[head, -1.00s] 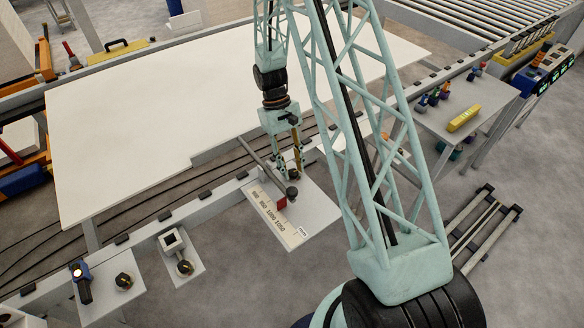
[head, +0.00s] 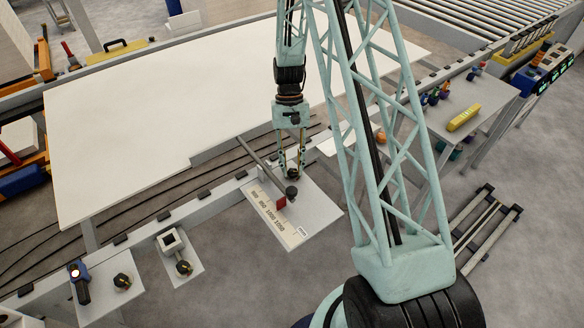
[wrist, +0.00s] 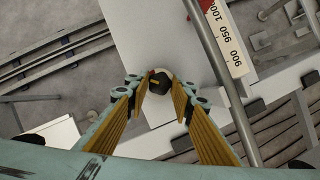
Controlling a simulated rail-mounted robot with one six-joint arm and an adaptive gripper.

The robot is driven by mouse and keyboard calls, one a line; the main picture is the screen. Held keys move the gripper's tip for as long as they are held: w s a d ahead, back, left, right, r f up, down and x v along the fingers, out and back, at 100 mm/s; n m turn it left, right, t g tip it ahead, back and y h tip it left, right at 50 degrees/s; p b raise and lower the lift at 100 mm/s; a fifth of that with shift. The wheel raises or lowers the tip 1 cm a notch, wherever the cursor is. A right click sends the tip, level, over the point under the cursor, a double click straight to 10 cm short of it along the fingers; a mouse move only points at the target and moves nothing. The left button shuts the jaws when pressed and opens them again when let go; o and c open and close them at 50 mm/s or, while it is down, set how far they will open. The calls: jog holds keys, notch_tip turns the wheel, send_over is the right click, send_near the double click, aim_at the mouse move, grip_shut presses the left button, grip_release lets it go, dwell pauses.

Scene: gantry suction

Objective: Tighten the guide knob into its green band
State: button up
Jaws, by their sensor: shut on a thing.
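The guide knob (wrist: 159,86) is a small black knob with a yellow-orange mark, seen between my fingertips in the wrist view. A pale round disc shows behind it. In the head view the knob (head: 292,173) is a small dark spot on the grey plate (head: 318,212), at my fingertips. My gripper (head: 291,168) points down at the plate and is shut on the knob; its two yellow-padded fingers (wrist: 163,89) stand on either side of it. I cannot make out a green band in either view.
A white scale (head: 277,218) with numbers lies on the plate. A large white panel (head: 130,140) lies behind. Other black knobs (head: 183,267) stand at the lower left.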

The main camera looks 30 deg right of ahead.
jog(key=o, duration=0.8)
jog(key=shift+o, duration=0.2)
jog(key=shift+w+r, duration=0.1)
jog(key=shift+r, duration=0.05)
jog(key=v, duration=1.1)
jog(key=shift+d+r, duration=0.2)
jog(key=shift+r, duration=0.1)
jog(key=shift+w, duration=0.15)
